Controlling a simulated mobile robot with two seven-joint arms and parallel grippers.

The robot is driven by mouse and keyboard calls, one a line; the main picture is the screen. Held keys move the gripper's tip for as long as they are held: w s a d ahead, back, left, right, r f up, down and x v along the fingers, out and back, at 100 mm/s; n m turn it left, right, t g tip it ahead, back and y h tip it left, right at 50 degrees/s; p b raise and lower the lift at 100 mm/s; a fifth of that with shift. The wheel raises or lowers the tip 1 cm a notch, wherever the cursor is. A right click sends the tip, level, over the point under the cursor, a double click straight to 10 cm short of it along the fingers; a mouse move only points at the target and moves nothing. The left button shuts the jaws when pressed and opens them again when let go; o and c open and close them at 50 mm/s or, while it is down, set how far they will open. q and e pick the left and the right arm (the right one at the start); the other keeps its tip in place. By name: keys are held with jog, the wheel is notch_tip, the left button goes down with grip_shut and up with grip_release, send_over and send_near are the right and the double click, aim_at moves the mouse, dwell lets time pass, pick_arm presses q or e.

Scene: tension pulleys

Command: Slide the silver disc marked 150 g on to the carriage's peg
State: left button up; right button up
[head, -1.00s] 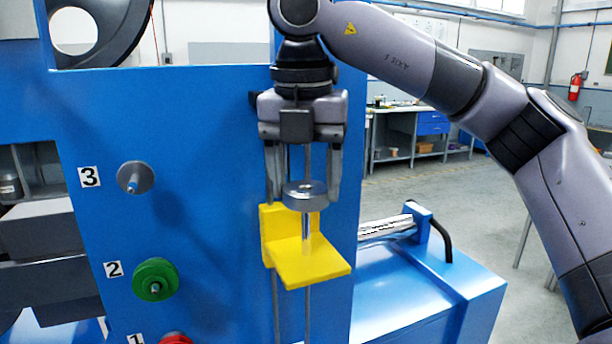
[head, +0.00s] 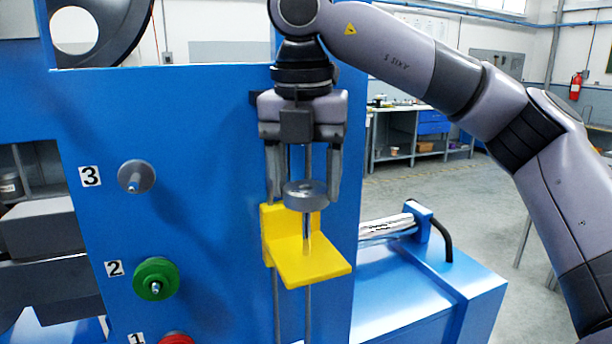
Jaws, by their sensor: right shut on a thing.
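The silver disc (head: 304,193) lies flat between the fingertips of my right gripper (head: 304,190), which points down and is shut on it. Its mark is not readable here. The yellow carriage (head: 312,268) is an L-shaped bracket in front of the blue panel, just below the disc. Its upright silver peg (head: 307,232) stands on the shelf directly under the disc. My left gripper is not in view.
On the blue panel (head: 215,130), a grey disc (head: 136,177) hangs at label 3, a green one (head: 155,278) at label 2 and a red one (head: 175,339) at label 1. Thin vertical rods run by the carriage. A blue base with a silver cylinder (head: 387,227) lies right.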

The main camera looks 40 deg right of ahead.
jog(key=shift+r, duration=0.15)
jog(key=shift+r, duration=1.55)
